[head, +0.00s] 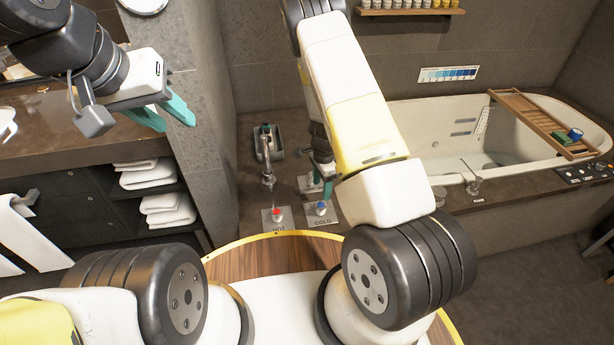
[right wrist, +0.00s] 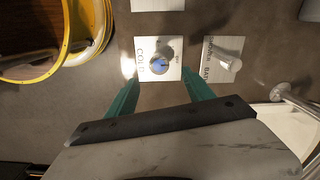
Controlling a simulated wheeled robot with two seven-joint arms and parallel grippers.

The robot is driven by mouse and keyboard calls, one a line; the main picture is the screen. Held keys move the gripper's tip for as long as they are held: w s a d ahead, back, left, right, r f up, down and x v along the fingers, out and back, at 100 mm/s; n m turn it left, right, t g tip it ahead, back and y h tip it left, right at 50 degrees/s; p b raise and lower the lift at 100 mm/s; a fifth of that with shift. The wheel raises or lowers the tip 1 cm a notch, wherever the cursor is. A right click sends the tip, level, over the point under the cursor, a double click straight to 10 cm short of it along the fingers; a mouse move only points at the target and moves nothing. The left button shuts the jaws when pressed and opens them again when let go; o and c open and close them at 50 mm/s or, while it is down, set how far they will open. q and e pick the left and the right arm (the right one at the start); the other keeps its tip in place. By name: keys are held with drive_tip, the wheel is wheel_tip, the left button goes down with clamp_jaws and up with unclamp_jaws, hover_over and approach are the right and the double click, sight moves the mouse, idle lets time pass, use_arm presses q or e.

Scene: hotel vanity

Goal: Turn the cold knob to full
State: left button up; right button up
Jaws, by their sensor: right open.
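The cold knob (head: 321,206) is a blue-topped knob on a white plate marked COLD, on the brown ledge in the head view. In the right wrist view the cold knob (right wrist: 160,63) sits ahead of my right gripper, roughly in line with the gap between its fingers. My right gripper (head: 325,182) is open above and behind the knob in the head view, partly hidden by my arm. Its teal fingers (right wrist: 163,88) are apart and empty, not around the knob. My left gripper (head: 172,118) is at the upper left, its teal fingers apart and empty.
The red-topped hot knob (head: 277,213) is left of the cold one, with a faucet (head: 267,165) behind it. Another plate with a pale lever (right wrist: 228,62) is close by in the wrist view. A bathtub (head: 430,125) is at the right, folded towels (head: 168,209) at the left.

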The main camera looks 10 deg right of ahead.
sight(321, 205)
wheel_tip(321, 205, down, 9)
drive_tip(key=shift+r, duration=0.1)
idle(0.4)
drive_tip(key=shift+c, duration=0.4)
clamp_jaws()
